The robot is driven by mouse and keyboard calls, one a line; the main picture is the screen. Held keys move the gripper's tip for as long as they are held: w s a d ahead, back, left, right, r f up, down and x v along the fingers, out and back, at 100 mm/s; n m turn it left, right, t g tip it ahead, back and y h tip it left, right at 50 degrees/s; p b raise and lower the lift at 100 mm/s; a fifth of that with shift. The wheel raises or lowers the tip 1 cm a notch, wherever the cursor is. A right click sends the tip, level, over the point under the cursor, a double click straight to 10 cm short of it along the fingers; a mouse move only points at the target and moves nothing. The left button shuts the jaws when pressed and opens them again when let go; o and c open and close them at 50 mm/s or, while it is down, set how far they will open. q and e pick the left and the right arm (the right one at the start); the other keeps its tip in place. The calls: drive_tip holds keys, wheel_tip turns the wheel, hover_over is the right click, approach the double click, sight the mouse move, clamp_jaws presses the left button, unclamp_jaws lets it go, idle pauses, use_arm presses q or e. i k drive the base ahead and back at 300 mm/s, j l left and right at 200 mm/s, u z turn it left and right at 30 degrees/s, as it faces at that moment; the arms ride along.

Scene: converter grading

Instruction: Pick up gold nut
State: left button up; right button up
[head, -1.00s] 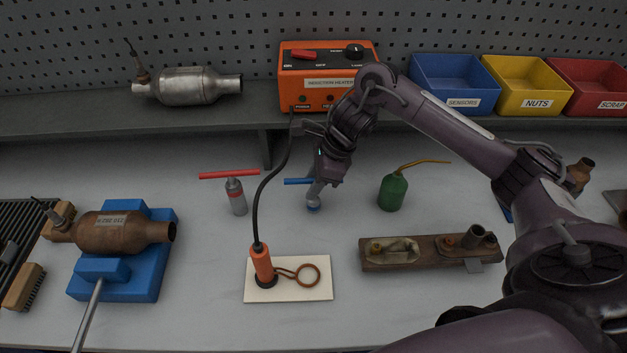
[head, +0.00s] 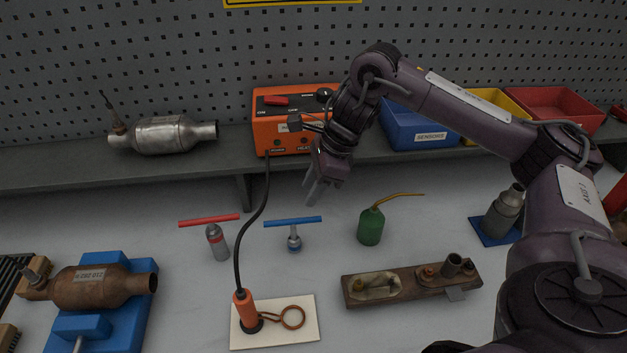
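A small gold-coloured nut (head: 358,285) sits in the pale shallow dish at the left part of a brown wooden tray (head: 412,291), right of centre on the bench. My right gripper (head: 318,192) points down above the back of the bench, in front of the orange heater. Its fingers look apart, with nothing between them. It is well above and to the left of the nut, apart from it. My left gripper is out of view.
A blue-handled T tool (head: 293,229) and a red-handled one (head: 213,232) stand left of the tray. A green oil can (head: 371,225) stands behind it. The induction coil (head: 293,317) lies on a white pad. Bins, including the blue SENSORS bin (head: 420,130), line the shelf.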

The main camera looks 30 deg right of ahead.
sight(358, 287)
drive_tip(key=k+j, duration=1.15)
drive_tip(key=k, duration=0.15)
